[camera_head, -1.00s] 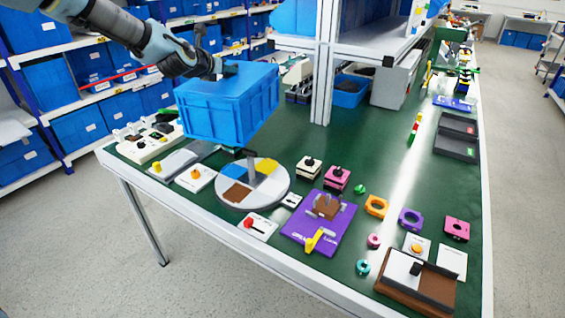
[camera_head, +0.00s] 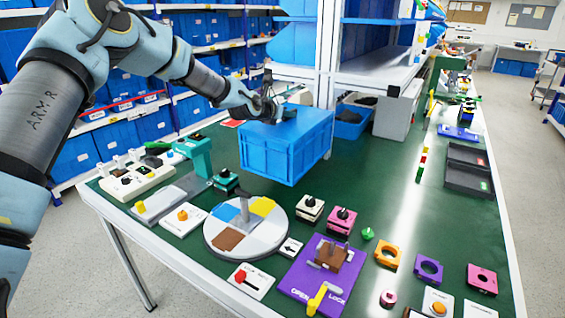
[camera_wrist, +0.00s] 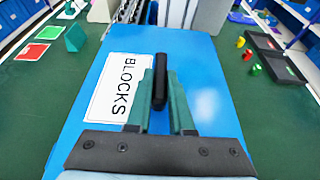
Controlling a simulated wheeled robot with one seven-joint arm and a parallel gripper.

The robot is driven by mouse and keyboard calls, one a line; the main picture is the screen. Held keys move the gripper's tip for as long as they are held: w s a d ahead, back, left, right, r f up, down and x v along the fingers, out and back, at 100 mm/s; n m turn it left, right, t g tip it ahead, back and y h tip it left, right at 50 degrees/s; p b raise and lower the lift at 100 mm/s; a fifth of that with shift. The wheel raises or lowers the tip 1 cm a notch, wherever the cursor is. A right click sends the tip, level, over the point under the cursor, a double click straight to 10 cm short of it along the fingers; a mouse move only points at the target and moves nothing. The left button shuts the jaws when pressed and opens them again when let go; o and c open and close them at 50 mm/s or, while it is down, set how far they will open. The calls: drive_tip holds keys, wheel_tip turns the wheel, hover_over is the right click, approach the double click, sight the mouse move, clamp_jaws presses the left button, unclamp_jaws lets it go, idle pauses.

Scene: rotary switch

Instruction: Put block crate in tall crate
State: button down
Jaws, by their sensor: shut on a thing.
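The block crate (camera_head: 262,152) is a closed blue box. In the wrist view its blue top (camera_wrist: 215,75) carries a white label reading BLOCKS (camera_wrist: 118,88). My gripper (camera_head: 270,108) is above the crate, with its fingers on either side of a black handle on the top, shut on it; the wrist view shows my gripper (camera_wrist: 160,78) there too. The crate looks level and appears to hang above the green table, though the gap is hard to judge. I cannot tell which container is the tall crate.
A blue bin (camera_head: 350,122) with dark contents stands behind the crate, beside a grey box (camera_head: 398,112) and a white shelf post (camera_head: 328,60). A round coloured disc (camera_head: 278,235) and several small devices fill the table's front. Green surface is clear right of the crate (camera_head: 375,185).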

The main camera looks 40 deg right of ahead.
wheel_tip(320, 180, down, 7)
drive_tip(key=p, duration=0.2)
drive_tip(key=shift+f, duration=0.25)
drive_tip(key=shift+f, duration=0.1)
drive_tip(key=c, duration=0.8)
unclamp_jaws()
